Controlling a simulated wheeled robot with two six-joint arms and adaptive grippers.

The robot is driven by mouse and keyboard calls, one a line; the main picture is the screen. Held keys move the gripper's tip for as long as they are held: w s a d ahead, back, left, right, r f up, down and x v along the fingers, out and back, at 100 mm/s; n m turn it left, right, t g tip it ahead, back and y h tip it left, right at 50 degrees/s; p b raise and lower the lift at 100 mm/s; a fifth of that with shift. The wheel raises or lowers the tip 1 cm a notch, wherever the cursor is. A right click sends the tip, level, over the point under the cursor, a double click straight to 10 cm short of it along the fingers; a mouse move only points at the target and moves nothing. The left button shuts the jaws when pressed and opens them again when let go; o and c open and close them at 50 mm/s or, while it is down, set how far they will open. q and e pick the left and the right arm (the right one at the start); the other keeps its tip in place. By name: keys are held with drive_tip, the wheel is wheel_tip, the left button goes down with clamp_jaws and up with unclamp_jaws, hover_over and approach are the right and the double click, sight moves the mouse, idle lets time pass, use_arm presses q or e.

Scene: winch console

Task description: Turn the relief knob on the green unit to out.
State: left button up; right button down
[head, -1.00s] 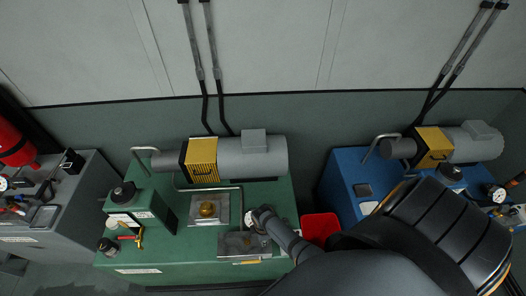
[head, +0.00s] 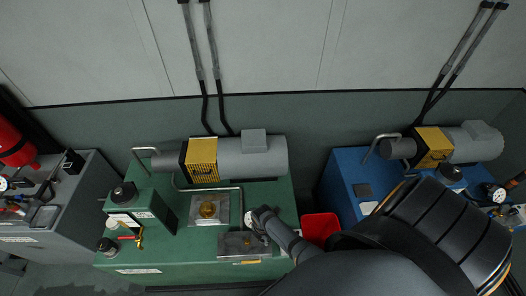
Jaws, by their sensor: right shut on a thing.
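The green unit (head: 190,257) stands in the middle of the head view, with a grey motor (head: 252,160) along its back. A grey metal block (head: 238,245) sits at its front right, with a small pale gauge (head: 249,219) behind it. My right gripper (head: 259,220) reaches in from the lower right and is shut at the back right corner of this block, beside the gauge. The relief knob is hidden by the gripper; its setting cannot be read. My left gripper is not in view.
A brass cap (head: 207,209) on a plate stands left of the gripper. A red-handled brass valve (head: 136,237) is at the front left. A red bin (head: 319,229) stands between the green unit and the blue unit (head: 345,190). A grey unit (head: 60,215) is at far left.

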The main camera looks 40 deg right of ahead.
idle(0.4)
drive_tip(key=c, duration=1)
unclamp_jaws()
wheel_tip(320, 180, up, 12)
drive_tip(key=shift+r, duration=0.1)
